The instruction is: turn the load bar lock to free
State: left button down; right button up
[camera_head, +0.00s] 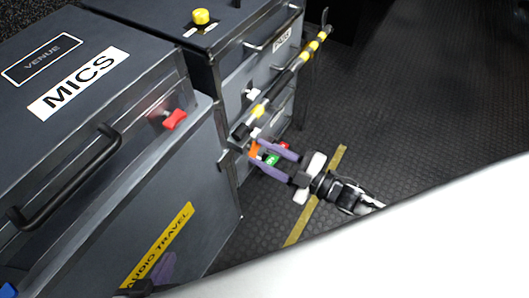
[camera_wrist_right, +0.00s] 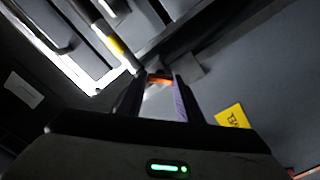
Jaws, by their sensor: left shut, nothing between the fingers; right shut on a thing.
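The load bar (camera_head: 284,78), black with yellow bands, runs slanting across the front of the dark cases. The orange lock (camera_head: 254,149) is at its near lower end. My right gripper (camera_head: 261,152) has its purple fingers shut on the orange lock, which also shows between the fingertips in the right wrist view (camera_wrist_right: 160,77). Green (camera_head: 271,160) and red (camera_head: 283,146) marks show beside the fingers. The fingers partly hide the lock, so its exact setting is unclear. My left gripper (camera_head: 160,273) is shut and empty, low in front of the near case, mostly cut off or hidden.
The near case (camera_head: 60,110) has a MICS label, a black handle (camera_head: 70,180) and a red knob (camera_head: 175,119). The farther case (camera_head: 235,30) has a yellow knob (camera_head: 201,16) on top. The ribbed floor (camera_head: 420,100) to the right is open, with a yellow stripe (camera_head: 318,200).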

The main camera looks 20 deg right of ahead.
jog(key=shift+n+b, duration=0.45)
jog(key=shift+n, duration=3.25)
jog(key=o, duration=0.9)
jog(key=shift+o, duration=0.9)
jog(key=v, duration=1)
jog(key=shift+p, duration=0.4)
